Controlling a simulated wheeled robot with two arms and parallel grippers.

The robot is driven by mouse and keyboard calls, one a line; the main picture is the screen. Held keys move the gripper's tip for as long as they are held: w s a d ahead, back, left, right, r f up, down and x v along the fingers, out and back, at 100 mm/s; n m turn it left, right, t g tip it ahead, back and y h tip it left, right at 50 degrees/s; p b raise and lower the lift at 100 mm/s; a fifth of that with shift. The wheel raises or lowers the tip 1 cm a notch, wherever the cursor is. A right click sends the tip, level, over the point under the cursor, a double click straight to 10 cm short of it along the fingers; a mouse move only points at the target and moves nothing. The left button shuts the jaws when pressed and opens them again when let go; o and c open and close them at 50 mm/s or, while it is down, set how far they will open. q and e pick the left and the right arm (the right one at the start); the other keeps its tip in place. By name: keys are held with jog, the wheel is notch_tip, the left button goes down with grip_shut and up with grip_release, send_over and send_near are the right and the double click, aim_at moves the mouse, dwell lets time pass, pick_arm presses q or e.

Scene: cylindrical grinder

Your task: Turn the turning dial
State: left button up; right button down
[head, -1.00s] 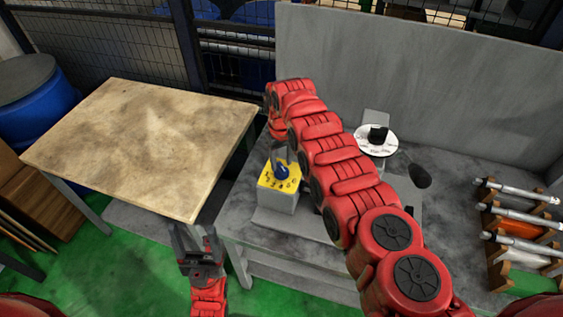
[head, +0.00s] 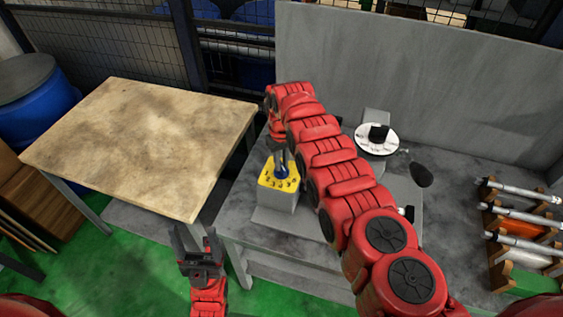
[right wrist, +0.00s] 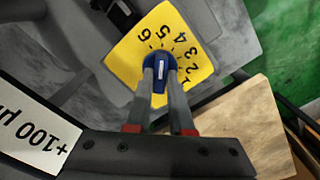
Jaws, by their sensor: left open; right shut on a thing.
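The turning dial is a blue knob (head: 283,169) with a white pointer line, on a yellow numbered plate (head: 266,181) atop a grey box. In the right wrist view the knob (right wrist: 160,72) sits between the two fingertips of my right gripper (right wrist: 160,82), which is shut on it. The white line runs along the fingers, and numbers 1 to 6 are printed on the yellow plate (right wrist: 188,65). In the head view my right arm hides part of the bench behind the dial. My left gripper (head: 193,240) is open and empty, low in front of the wooden table.
A wooden-topped table (head: 140,140) stands at the left. A black knob on a white round scale (head: 389,145) is behind my right arm. A rack of metal rods (head: 520,220) is at the right. A blue barrel (head: 35,100) stands far left.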

jog(key=shift+m, duration=0.8)
jog(key=shift+f+m, duration=0.1)
jog(key=shift+m, duration=0.6)
jog(key=shift+m+b, duration=0.8)
jog(key=shift+m, duration=0.1)
jog(key=shift+m+b, duration=0.45)
jog(key=shift+m, duration=0.15)
jog(key=c, duration=0.8)
grip_release()
jog(key=shift+r, duration=0.2)
